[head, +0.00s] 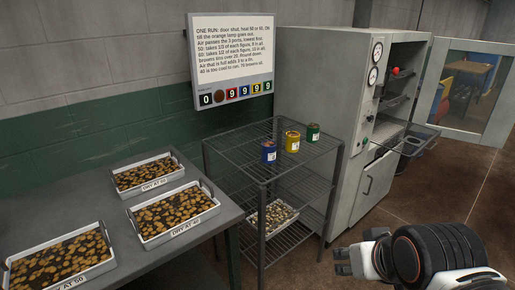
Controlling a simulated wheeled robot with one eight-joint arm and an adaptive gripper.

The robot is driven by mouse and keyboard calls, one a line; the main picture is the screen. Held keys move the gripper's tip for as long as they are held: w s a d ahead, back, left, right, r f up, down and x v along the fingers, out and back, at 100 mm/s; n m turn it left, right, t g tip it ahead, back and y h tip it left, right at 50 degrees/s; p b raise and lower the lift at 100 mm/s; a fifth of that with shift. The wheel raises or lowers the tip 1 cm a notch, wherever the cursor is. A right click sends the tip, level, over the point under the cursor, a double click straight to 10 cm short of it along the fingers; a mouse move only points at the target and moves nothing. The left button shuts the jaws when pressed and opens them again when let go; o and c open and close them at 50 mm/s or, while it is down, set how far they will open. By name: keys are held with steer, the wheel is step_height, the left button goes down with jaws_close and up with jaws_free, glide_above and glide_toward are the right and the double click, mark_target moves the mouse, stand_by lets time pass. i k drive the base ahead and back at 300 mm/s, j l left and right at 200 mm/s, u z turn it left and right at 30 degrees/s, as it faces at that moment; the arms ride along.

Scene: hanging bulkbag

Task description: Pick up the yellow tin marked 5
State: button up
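The yellow tin (292,142) stands upright on the top shelf of the wire rack (240,146). It carries a pale mark that is too small to read. It is between a blue tin (269,153) on its left and a green tin (313,132) on its right, with gaps between them. My gripper (342,261) is at the lower right, in front of the cabinet and well apart from the tins. Its fingers point left, and no held object shows. Whether they are open or shut is unclear at this angle.
A grey cabinet (349,86) with its door (465,90) swung open stands right of the rack. A tray of pale pieces (272,216) sits on a lower shelf. A table (75,195) with three trays is at left. A sign (232,57) hangs above. Floor at right is clear.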

mark_target(292, 137)
steer(key=i+l+u, duration=0.2)
steer(key=l+u, duration=0.2)
steer(key=l, duration=0.25)
steer(key=i+l+u, duration=0.15)
steer(key=l, duration=0.2)
steer(key=i+l+u, duration=0.2)
steer(key=l, duration=0.65)
